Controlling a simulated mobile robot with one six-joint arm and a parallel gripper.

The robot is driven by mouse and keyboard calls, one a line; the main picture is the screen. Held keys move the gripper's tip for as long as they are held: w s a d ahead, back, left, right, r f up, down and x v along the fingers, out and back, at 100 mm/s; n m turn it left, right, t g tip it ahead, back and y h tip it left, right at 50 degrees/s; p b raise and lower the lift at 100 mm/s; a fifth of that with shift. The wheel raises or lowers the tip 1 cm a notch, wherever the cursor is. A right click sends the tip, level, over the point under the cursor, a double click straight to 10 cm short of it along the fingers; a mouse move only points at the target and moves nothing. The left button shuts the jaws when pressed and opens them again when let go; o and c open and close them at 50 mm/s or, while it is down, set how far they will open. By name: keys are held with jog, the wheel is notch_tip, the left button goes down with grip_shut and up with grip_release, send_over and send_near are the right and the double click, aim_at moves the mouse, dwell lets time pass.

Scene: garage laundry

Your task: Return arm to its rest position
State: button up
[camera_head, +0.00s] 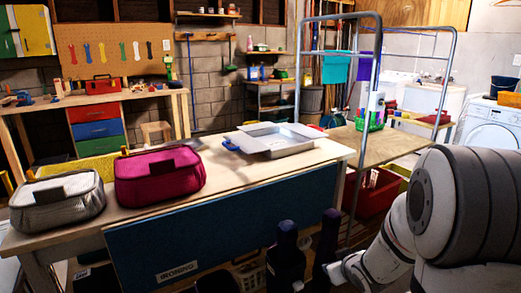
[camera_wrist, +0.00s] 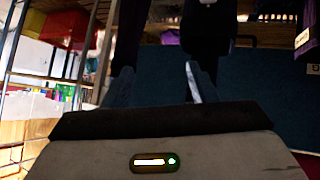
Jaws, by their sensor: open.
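My gripper (camera_wrist: 160,85) shows in the wrist view with its two fingers spread apart. Nothing is seen between the fingertips. In the head view my arm, with thick grey and white links, reaches in from the right edge and bends down to the lower middle, in front of the wooden table (camera_head: 240,190). The fingers cannot be made out there. The arm is apart from the table top.
The table bears a grey bag (camera_head: 60,200), a magenta bag (camera_head: 160,178) and a shallow metal tray (camera_head: 285,141). A blue panel (camera_head: 215,240) hangs on its front. Dark upright objects (camera_head: 285,255) stand close to my arm. A metal rack (camera_head: 362,110) rises behind.

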jog(key=s+a+r+m+g+h+p, duration=0.1)
jog(key=s+r+m+g+p, duration=0.1)
jog(key=s+r+p, duration=0.6)
jog(key=s+r+m+g+h+p, duration=0.1)
jog(key=s+r+g+p, duration=0.15)
jog(key=r, duration=0.85)
jog(key=s+a+r+m+g+y+p, duration=0.1)
jog(key=s+a+r+g+p, duration=0.2)
jog(key=s+r, duration=0.6)
jog(key=s+a+p, duration=0.2)
jog(key=s+a, duration=0.1)
jog(key=s, duration=0.1)
jog(key=shift+w, duration=0.1)
